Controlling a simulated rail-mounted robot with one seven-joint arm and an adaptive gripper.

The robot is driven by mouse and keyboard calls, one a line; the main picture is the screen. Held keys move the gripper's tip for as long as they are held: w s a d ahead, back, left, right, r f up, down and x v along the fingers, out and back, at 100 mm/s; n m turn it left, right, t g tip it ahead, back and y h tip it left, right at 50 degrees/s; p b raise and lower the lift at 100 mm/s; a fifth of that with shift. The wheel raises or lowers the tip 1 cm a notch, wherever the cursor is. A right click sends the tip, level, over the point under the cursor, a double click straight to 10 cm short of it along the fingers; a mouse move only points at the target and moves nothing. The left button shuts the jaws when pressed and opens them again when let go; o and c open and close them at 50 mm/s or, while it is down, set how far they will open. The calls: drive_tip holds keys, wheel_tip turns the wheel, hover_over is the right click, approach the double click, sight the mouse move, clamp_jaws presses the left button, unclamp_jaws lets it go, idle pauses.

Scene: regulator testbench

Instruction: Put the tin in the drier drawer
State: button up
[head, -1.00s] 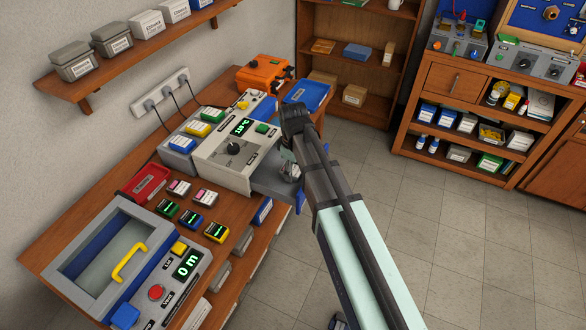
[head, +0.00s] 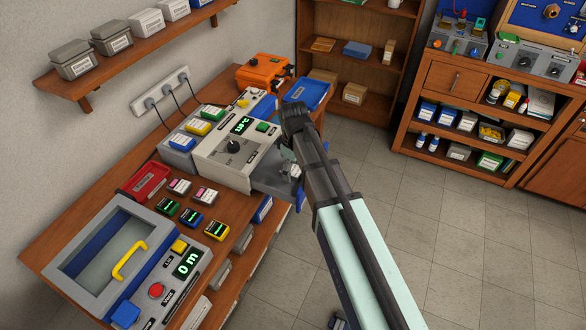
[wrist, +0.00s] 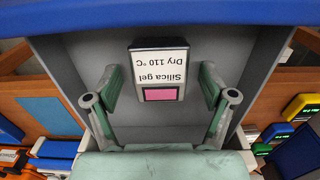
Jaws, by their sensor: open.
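The drier (head: 228,148) is a pale box with a knob and a lit green display, on the bench. Its grey drawer (head: 268,182) is pulled out, with a blue front (head: 301,200). In the wrist view the tin (wrist: 158,68), labelled "Silica gel Dry 110 °C" with a pink patch, sits inside the drawer (wrist: 85,75), near the blue front (wrist: 160,15). My gripper (wrist: 158,88) is open, its green fingers on either side of the tin with gaps. In the head view my gripper (head: 287,160) is over the drawer; the tin is hard to make out there.
Small coloured instruments (head: 190,222) and a red tray (head: 144,181) lie left of the drawer. A blue tray (head: 306,90) and an orange case (head: 264,72) stand behind the drier. A chamber with a yellow handle (head: 128,262) fills the near bench. The floor on the right is clear.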

sight(293, 169)
wheel_tip(293, 169, up, 12)
drive_tip(key=b, duration=0.2)
idle(0.4)
drive_tip(key=shift+f, duration=0.1)
idle(0.9)
